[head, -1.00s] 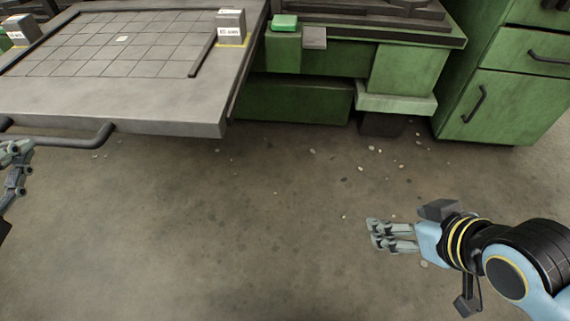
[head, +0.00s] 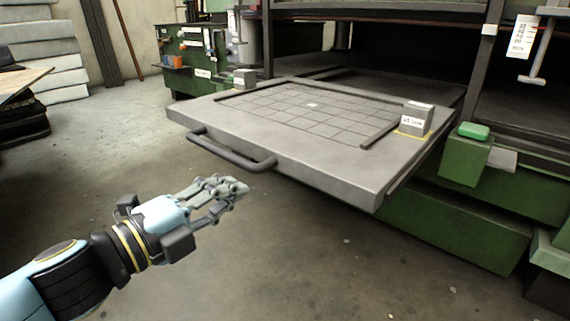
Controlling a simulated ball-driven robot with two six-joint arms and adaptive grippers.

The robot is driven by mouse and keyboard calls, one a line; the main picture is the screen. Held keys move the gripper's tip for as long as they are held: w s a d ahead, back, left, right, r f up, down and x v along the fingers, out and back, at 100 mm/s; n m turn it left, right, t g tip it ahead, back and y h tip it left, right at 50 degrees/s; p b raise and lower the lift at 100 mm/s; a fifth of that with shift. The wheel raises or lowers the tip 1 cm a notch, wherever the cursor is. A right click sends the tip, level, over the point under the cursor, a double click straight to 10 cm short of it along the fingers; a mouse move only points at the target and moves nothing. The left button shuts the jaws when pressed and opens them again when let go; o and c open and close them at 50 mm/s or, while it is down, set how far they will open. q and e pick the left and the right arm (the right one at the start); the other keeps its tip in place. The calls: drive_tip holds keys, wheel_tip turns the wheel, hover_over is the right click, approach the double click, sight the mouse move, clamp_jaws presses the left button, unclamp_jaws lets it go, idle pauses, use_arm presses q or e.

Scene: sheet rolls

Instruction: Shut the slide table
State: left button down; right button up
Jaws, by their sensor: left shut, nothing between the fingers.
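The slide table (head: 350,168) is a thick grey slab with a grid on top, standing out from the green machine. Its dark bar handle (head: 222,150) runs along the front edge. My right gripper is not in view now.
Two grey labelled blocks (head: 416,118) and (head: 245,78) sit at the table's sides. Stacked pale sheets (head: 42,60) stand at the far left. The concrete floor (head: 330,270) in front is clear.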

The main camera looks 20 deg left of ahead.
use_arm(q)
drive_tip(key=p, duration=0.2)
approach(291, 159)
drive_tip(key=x, duration=0.6)
drive_tip(key=shift+w+d, duration=0.25)
drive_tip(key=shift+w, duration=0.4)
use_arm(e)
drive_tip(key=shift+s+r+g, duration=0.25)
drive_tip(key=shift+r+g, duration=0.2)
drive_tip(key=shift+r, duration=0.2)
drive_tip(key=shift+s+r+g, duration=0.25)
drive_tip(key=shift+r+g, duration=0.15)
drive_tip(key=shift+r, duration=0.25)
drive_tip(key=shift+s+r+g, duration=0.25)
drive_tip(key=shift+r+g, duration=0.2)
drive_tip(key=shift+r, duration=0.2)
